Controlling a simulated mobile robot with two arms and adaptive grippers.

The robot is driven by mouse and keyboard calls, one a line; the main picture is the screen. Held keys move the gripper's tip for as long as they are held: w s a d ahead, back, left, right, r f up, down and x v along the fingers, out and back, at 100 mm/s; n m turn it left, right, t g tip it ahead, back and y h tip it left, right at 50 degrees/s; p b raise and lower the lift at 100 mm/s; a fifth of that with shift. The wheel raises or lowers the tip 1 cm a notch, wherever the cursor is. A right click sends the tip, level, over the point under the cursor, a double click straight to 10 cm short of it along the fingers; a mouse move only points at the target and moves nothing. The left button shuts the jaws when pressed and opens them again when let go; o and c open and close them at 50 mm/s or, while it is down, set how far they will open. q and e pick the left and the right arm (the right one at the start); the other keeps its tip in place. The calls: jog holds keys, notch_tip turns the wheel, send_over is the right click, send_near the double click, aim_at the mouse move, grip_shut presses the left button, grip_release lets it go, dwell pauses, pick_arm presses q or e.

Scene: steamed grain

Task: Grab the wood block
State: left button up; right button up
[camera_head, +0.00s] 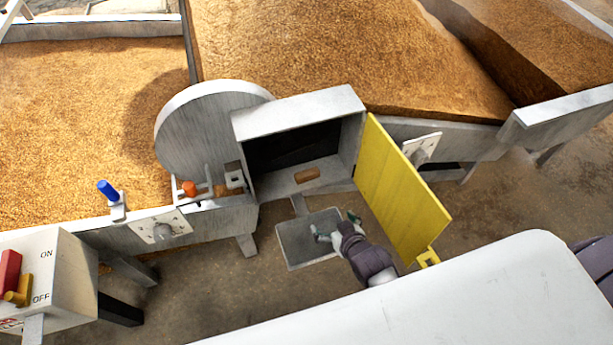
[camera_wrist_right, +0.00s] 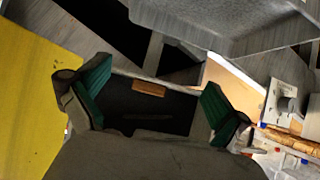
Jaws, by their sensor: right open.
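The wood block (camera_head: 306,175) is a small orange-brown piece lying on the floor of the open grey box (camera_head: 300,110), near its front edge. It also shows in the right wrist view (camera_wrist_right: 149,88), between and beyond the fingertips. My right gripper (camera_head: 335,226) is open and empty, in front of and below the box, apart from the block. Its green-padded fingers spread wide in the right wrist view (camera_wrist_right: 155,92). My left gripper is not in view.
The yellow door (camera_head: 400,190) stands open at the box's right side, close to my right arm. A grey tray (camera_head: 290,250) sits below the box. A round grey disc (camera_head: 200,125), an orange knob (camera_head: 190,188) and a blue handle (camera_head: 108,190) are to the left.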

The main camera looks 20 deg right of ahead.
aim_at(307, 173)
jog(key=w+r+t, duration=0.3)
jog(key=w+r, duration=0.2)
jog(key=r, duration=0.1)
jog(key=x, duration=0.4)
jog(key=b+x, duration=0.1)
jog(key=x, duration=0.2)
jog(key=shift+s+a+f, duration=0.2)
jog(key=shift+a+f, duration=0.05)
jog(key=shift+f, duration=0.1)
jog(key=shift+g, duration=0.3)
jog(key=x, duration=0.3)
jog(key=b+x, duration=0.1)
jog(key=x, duration=0.1)
jog(key=shift+w+a+r, duration=0.2)
jog(key=shift+w+a, duration=0.15)
jog(key=shift+w, duration=0.1)
jog(key=c, duration=0.9)
